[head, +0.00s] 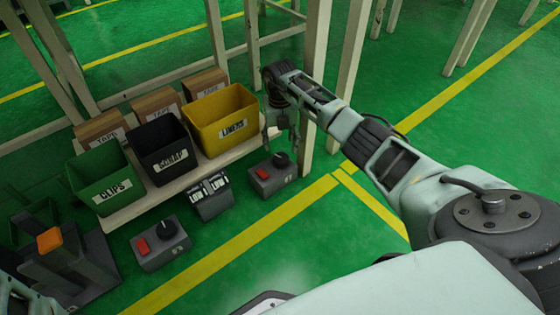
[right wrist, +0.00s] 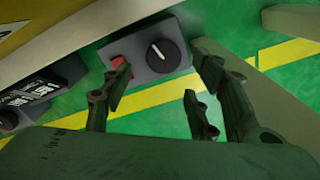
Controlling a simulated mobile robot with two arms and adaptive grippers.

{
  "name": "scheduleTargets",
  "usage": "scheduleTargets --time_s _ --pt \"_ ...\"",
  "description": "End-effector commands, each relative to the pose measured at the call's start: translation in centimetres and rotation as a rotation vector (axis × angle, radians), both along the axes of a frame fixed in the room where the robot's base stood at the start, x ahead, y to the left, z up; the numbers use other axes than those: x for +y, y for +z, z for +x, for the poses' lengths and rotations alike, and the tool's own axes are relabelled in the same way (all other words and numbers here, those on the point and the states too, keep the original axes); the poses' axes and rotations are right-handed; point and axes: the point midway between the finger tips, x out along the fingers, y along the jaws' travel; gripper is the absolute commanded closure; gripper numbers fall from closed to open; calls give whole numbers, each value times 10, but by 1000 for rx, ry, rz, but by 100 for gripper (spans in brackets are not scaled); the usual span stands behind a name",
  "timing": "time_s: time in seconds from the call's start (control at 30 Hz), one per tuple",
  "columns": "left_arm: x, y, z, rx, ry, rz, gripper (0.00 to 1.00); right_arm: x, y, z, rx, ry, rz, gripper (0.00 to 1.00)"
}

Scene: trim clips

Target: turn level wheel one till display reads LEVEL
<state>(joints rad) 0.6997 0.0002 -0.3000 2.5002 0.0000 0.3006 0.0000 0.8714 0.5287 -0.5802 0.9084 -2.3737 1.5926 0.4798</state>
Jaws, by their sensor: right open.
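Two grey control boxes each carry a black wheel and a red button. The right box (head: 262,186) has its black wheel (head: 281,159) beneath my right gripper (head: 281,140). The left box (head: 160,254) has its wheel (head: 167,228) clear of both arms. My right gripper is open and empty. In the right wrist view, the right box's wheel (right wrist: 163,56) lies beyond the parted fingers (right wrist: 162,88).
Behind stand a green CLIPS bin (head: 100,184), a black SCRAP bin (head: 158,149), a yellow LINERS bin (head: 222,116) and several cardboard boxes. A pale post (head: 316,75) rises beside my right gripper. A dark fixture with an orange block (head: 50,240) stands at left.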

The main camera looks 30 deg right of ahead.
Motion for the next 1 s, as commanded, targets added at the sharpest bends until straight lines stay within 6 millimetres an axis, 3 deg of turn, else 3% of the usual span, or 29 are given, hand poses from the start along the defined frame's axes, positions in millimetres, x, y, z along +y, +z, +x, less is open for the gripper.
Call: scheduleTargets --time_s 0.17,0.63,1.0 --pt "0 -8 0 -1 0 0 45 -2 -10 0 2 -3 -8 46" --pt "0 -55 0 0 0 0 45 -1 -73 0 1 -1 -4 46" --pt "0 -57 0 -1 0 1 45 -1 -77 0 0 0 -5 46"
